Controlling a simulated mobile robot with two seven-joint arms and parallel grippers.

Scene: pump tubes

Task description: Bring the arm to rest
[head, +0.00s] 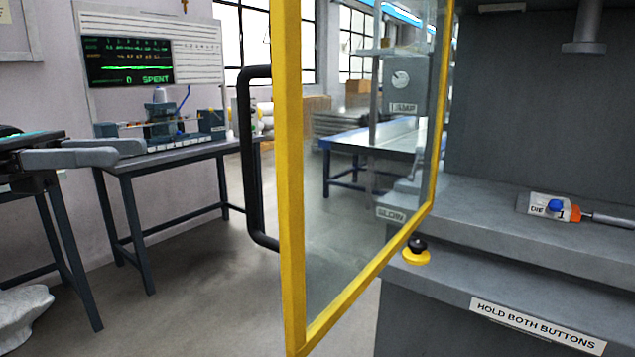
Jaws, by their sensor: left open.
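My left gripper (131,151) comes in from the left edge, its two grey fingers apart and empty. It shows in front of the grey table with the display board, and I cannot tell its exact distance from the table. My right gripper is not in the view. A glass door with a yellow frame (290,180) and a black handle (251,160) stands swung open in the middle. The left gripper is to the left of the handle and apart from it.
A grey press (540,100) with a ledge is at the right; a part with orange and blue ends (571,213) lies there by a DIE label. A yellow-and-black button (416,252) sits on its front. A worktable (180,158) with a fixture stands at the left. Open floor (200,290) lies between.

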